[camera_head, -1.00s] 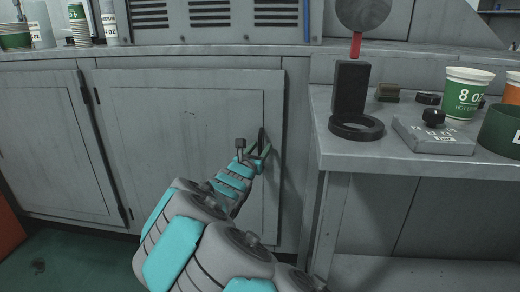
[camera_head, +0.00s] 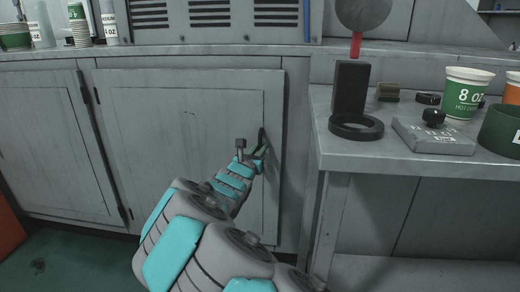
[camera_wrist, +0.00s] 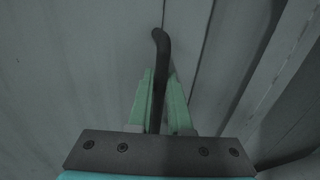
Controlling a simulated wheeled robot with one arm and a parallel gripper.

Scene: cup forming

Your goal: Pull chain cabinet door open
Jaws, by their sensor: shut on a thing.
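The grey cabinet door (camera_head: 180,130) is in the middle of the head view, with hinges on its left side. It looks shut or nearly flush with the cabinet front. Its dark handle (camera_head: 262,138) is near the right edge of the door. My gripper (camera_head: 261,156) is at the handle. In the wrist view, the green fingers of my gripper (camera_wrist: 160,98) are shut on the dark bar handle (camera_wrist: 162,50), one finger on each side. The bar's bent upper end shows beyond the fingertips. No chain can be made out.
A second cabinet door (camera_head: 55,145) is at the left. A grey workbench (camera_head: 318,145) stands close at the right, with a black stand (camera_head: 350,90), a flat grey box (camera_head: 432,137) and cups on it. Green floor (camera_head: 70,262) shows at lower left.

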